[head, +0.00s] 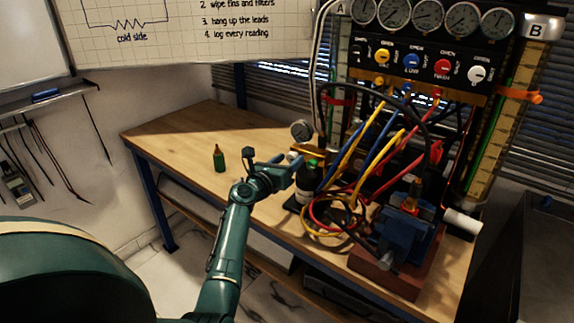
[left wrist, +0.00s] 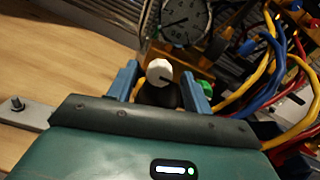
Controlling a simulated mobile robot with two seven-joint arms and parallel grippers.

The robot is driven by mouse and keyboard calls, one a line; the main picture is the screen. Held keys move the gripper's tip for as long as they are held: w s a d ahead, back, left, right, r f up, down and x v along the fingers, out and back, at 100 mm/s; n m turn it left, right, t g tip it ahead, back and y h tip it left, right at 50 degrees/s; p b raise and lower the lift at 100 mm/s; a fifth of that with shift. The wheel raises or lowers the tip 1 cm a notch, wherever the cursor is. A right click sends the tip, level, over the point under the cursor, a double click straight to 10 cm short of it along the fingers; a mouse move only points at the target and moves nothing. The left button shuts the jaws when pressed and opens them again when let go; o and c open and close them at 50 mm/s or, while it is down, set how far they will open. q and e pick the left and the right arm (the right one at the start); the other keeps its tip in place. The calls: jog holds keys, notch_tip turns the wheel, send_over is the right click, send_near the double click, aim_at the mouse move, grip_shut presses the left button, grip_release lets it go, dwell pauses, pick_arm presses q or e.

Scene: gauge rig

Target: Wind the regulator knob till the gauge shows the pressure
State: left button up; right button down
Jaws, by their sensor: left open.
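The regulator knob (left wrist: 160,71), white-faced with a dark pointer mark, shows in the left wrist view on a dark round body. My left gripper (left wrist: 159,80) is open, with one blue finger on each side of the knob. I cannot tell whether either finger touches it. The small round gauge (left wrist: 185,20) stands just behind the knob, cut by the top edge; its reading is too small to tell. In the head view the gauge (head: 301,130) sits on brass fittings beyond my left gripper (head: 291,171). My right gripper is not in view.
A small green bottle (head: 219,159) stands on the wooden bench (head: 185,140) left of my gripper. Coiled coloured hoses (head: 335,215) and a blue vise (head: 405,230) crowd the right. A panel of several gauges (head: 428,18) rises behind. The bench's left part is mostly clear.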

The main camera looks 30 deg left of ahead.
pick_arm(q)
jog(key=c, duration=1)
